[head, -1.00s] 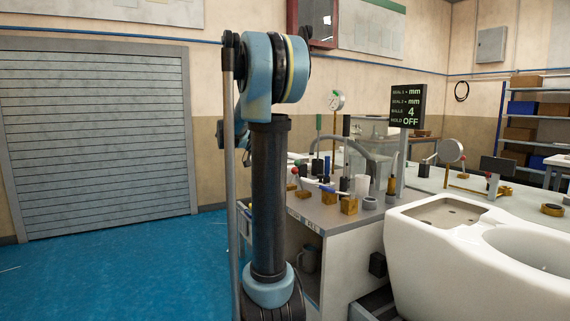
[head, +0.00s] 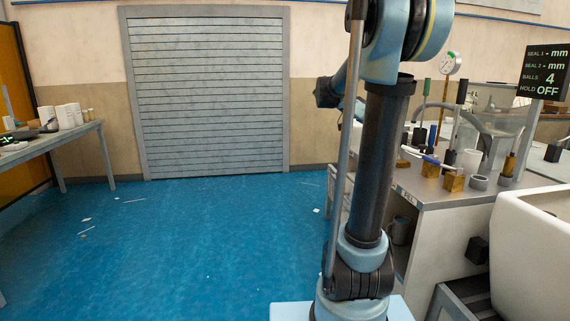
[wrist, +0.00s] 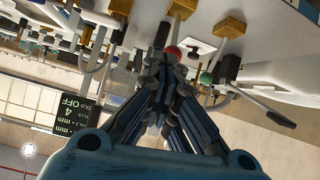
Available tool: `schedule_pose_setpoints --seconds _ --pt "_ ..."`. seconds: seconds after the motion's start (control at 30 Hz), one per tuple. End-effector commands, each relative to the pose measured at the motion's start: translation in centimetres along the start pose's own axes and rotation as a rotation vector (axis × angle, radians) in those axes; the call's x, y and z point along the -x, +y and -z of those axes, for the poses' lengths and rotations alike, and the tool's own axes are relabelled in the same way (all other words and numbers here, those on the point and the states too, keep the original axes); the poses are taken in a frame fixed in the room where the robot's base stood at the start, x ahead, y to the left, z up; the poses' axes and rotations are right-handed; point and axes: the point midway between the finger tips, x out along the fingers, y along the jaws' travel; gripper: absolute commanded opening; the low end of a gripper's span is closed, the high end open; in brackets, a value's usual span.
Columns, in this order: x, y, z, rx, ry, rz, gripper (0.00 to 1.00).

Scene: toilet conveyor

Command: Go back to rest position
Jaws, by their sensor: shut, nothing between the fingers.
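My gripper (wrist: 162,68) shows in the wrist view with its dark fingers drawn together and nothing between them. The wrist picture is upside down. A red ball-topped part (wrist: 174,53) and a green ball (wrist: 206,78) appear beyond the fingers, on the bench side. In the head view my arm stands upright right of centre, beside the workbench (head: 455,195). The gripper's fingers cannot be made out there.
The workbench carries brass blocks (head: 453,182), levers and a display (head: 546,73). A white toilet (head: 530,240) stands at the right. A side table (head: 85,135) is at the left. Blue floor (head: 190,240) lies open before the shutter door (head: 207,90), with small scraps on it.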

Motion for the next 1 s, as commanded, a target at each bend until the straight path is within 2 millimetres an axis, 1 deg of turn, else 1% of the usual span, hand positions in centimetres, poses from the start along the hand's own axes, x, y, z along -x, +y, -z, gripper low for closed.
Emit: schedule_pose_setpoints --seconds 0.03,0.1,0.17,0.37,0.5,0.67,0.7,0.77,0.8,0.87,1.0 --pt "0.1 1.3 -1.3 0.04 -0.033 0.01 0.0" --pt "0.4 3.0 -3.3 0.112 -0.086 0.029 0.0" --pt "0.6 4.4 -5.1 0.175 -0.13 0.05 0.0" --pt "1.4 8.8 -11.3 0.376 -0.269 0.141 0.0" --pt "2.1 11.7 -15.8 0.513 -0.356 0.222 0.0" --pt "3.0 14.7 -21.1 0.664 -0.442 0.334 0.0" --pt "3.2 15.4 -22.5 0.701 -0.461 0.365 0.0" --pt "3.5 16.5 -24.6 0.755 -0.489 0.414 0.0" --pt "3.8 17.1 -25.9 0.79 -0.505 0.449 0.0" --pt "4.2 18.1 -27.9 0.842 -0.527 0.501 0.0" --pt "5.0 20.2 -32.6 0.956 -0.57 0.631 0.0"
